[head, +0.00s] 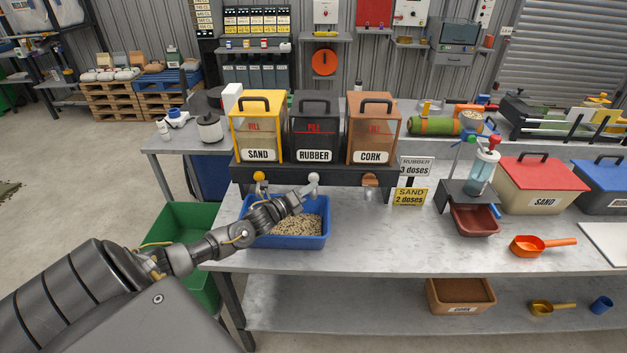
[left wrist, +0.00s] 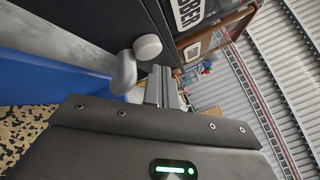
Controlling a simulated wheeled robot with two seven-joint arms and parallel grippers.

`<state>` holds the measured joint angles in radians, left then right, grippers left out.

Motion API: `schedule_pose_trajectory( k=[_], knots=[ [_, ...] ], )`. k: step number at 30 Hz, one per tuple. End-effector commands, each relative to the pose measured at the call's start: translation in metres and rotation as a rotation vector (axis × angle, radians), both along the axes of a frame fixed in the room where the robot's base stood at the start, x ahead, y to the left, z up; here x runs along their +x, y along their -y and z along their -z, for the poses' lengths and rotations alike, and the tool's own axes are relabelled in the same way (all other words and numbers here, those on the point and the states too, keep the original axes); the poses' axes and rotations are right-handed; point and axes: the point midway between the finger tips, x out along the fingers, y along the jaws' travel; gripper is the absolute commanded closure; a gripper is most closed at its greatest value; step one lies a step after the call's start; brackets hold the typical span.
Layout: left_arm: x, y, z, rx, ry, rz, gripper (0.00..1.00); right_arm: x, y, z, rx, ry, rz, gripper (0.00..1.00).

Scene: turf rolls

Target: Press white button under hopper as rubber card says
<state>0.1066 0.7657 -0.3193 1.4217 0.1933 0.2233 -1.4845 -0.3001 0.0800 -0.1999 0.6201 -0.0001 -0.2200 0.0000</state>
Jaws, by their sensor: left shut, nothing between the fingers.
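The dark rubber hopper (head: 315,135) stands in the middle of three hoppers on a black rack. The round white button (head: 314,178) is on the rack front below it. The button also shows in the left wrist view (left wrist: 148,47). The rubber card (head: 416,167) reads "RUBBER 3 doses" and stands right of the rack. My left gripper (head: 306,190) is shut and empty, just below and left of the button. In the left wrist view its fingertips (left wrist: 161,74) are close to the button; I cannot tell whether they touch. My right gripper is out of view.
A blue bin (head: 322,238) with speckled granules sits under my left gripper. The sand hopper (head: 258,125) with a yellow button (head: 259,176) is on the left, the cork hopper (head: 373,128) on the right. A yellow card (head: 410,197) reads "SAND 2 doses".

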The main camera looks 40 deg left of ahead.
Motion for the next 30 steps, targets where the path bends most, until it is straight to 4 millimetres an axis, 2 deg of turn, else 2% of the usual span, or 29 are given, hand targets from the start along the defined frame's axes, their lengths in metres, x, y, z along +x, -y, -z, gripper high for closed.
schedule_pose_trajectory(
  k=[30],
  knots=[
    [0.0069, -0.0049, -0.0004, 0.000, 0.000, 0.000, 1.00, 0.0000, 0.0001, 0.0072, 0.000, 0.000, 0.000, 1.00]
  ],
)
